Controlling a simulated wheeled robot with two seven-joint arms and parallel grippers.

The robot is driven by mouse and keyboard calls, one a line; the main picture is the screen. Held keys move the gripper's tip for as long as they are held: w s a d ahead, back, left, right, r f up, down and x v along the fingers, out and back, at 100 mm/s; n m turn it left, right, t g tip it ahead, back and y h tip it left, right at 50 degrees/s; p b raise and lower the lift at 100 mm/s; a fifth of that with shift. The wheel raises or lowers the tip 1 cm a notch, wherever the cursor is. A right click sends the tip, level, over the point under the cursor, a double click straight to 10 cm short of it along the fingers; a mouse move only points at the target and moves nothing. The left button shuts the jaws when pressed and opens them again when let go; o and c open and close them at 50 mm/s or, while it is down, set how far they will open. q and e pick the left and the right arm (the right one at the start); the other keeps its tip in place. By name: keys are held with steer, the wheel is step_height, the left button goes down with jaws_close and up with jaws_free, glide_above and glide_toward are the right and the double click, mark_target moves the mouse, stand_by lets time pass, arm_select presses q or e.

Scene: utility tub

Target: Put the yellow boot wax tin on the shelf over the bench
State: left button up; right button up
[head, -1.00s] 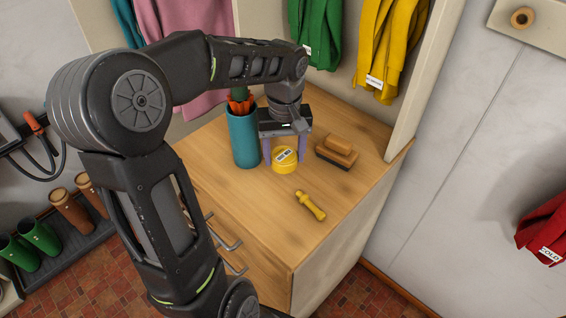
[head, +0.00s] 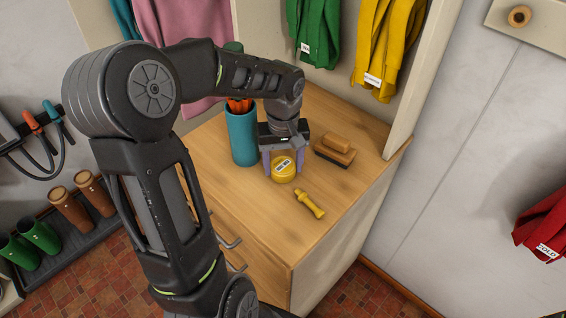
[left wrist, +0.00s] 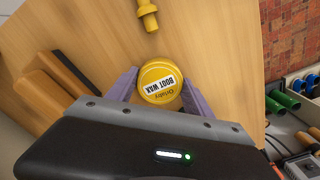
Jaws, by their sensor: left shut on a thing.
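The yellow boot wax tin (head: 283,170) is at the wooden bench top (head: 240,190), with its white label facing up. My left gripper (head: 283,163) is shut on it, one purple finger on each side. In the left wrist view the tin (left wrist: 160,82) sits between the fingertips and its label reads "BOOT WAX". I cannot tell whether the tin still touches the wood. No shelf over the bench shows clearly in these views. My right gripper is not in view.
A teal cup (head: 242,138) with orange items stands just left of the gripper. A wooden brush (head: 335,150) lies to the right, and a yellow handle-shaped piece (head: 309,204) lies in front. Green (head: 317,35) and yellow garments (head: 388,50) hang behind, beside an upright panel (head: 408,90).

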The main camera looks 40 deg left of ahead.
mark_target(283, 166)
arm_select(q)
steer(key=shift+f, duration=0.25)
steer(key=o, duration=1.4)
steer(key=shift+r, duration=0.1)
steer(key=shift+r, duration=0.15)
step_height(283, 166, up, 12)
steer(key=shift+o, duration=0.6)
